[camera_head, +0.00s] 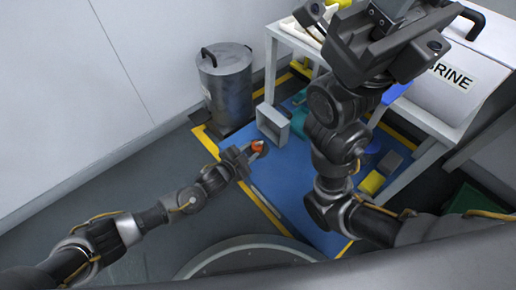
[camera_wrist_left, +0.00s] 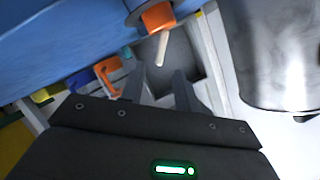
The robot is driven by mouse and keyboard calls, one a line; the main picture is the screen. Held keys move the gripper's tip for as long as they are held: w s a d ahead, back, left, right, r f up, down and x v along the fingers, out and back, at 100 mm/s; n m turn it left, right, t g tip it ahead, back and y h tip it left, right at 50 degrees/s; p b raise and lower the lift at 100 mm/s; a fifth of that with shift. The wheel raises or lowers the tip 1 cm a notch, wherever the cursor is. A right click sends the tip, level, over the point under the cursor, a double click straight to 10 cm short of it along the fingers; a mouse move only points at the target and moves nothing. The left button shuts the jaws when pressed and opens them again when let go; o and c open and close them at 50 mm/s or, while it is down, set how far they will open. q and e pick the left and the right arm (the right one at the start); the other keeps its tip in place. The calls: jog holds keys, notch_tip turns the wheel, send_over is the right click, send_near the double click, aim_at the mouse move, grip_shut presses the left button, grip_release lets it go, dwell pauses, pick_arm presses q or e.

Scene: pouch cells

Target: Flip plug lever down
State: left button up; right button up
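My left gripper (camera_head: 249,153) is low over the blue mat in the head view. In the left wrist view its two dark fingers (camera_wrist_left: 160,84) stand apart with nothing gripped between them. An orange part (camera_head: 258,146) shows at its fingertips in the head view. In the left wrist view an orange block (camera_wrist_left: 158,16) with a pale, short lever-like bar (camera_wrist_left: 163,48) lies just beyond the fingertips. Whether they touch it I cannot tell. My right gripper (camera_head: 385,35) is raised high, close to the head camera, and its finger opening is unclear.
A grey open box (camera_head: 273,124) stands on the blue mat (camera_head: 285,175). A metal drum (camera_head: 228,85) stands behind it by the wall. At right is a white table (camera_head: 425,122) with a container marked BRINE (camera_head: 455,85). A yellow block (camera_head: 371,183) lies near its legs.

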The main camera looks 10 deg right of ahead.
aim_at(259, 144)
pick_arm(q)
jog(key=b+x, duration=0.2)
jog(key=x, duration=0.3)
jog(key=shift+s+f, duration=0.1)
jog(key=shift+f, duration=0.05)
jog(key=shift+w+d+b, duration=0.15)
jog(key=shift+w+b, duration=0.05)
jog(key=shift+b, duration=0.1)
grip_shut()
